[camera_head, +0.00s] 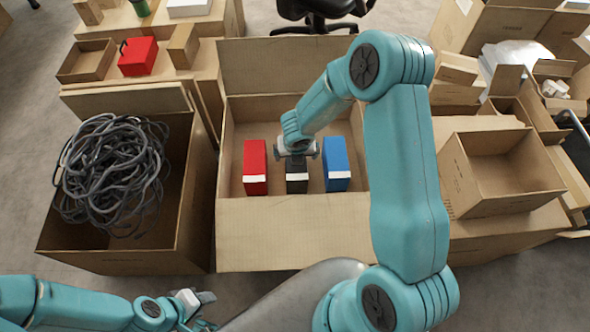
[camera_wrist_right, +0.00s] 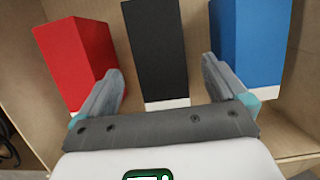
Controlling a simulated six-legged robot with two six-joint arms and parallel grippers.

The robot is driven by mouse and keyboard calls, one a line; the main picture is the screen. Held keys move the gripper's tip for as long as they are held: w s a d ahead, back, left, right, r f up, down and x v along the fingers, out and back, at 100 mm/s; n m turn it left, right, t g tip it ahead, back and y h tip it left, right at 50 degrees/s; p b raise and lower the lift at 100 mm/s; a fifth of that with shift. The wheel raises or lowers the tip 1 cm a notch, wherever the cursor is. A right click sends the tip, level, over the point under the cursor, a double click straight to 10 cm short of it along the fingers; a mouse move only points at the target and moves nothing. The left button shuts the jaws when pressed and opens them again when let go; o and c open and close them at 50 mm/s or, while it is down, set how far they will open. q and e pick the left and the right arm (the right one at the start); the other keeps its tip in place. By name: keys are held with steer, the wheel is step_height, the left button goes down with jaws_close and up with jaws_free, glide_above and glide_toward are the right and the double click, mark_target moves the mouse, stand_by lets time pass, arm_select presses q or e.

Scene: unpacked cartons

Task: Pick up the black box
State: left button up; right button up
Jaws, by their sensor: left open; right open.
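The black box (camera_head: 297,178) stands in the open middle carton (camera_head: 296,232), between a red box (camera_head: 255,165) and a blue box (camera_head: 336,163). My right gripper (camera_head: 298,153) is over the black box and hides its upper part in the head view. In the right wrist view the black box (camera_wrist_right: 156,50) lies between the two open fingers (camera_wrist_right: 160,92), with gaps at both sides. The left finger overlaps the red box (camera_wrist_right: 75,60) in that view, the right one is near the blue box (camera_wrist_right: 248,45). My left gripper (camera_head: 200,308) is open and empty at the lower left.
A carton (camera_head: 120,262) full of grey cable (camera_head: 112,175) stands at the left. An empty open carton (camera_head: 500,175) stands at the right. An office chair (camera_head: 318,10) is behind.

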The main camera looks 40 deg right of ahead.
steer(key=b+x, duration=0.2)
steer(key=x, duration=0.4)
steer(key=shift+f+b, duration=0.35)
steer(key=shift+r, duration=0.1)
steer(key=shift+w, duration=0.1)
steer(key=c, duration=1.4)
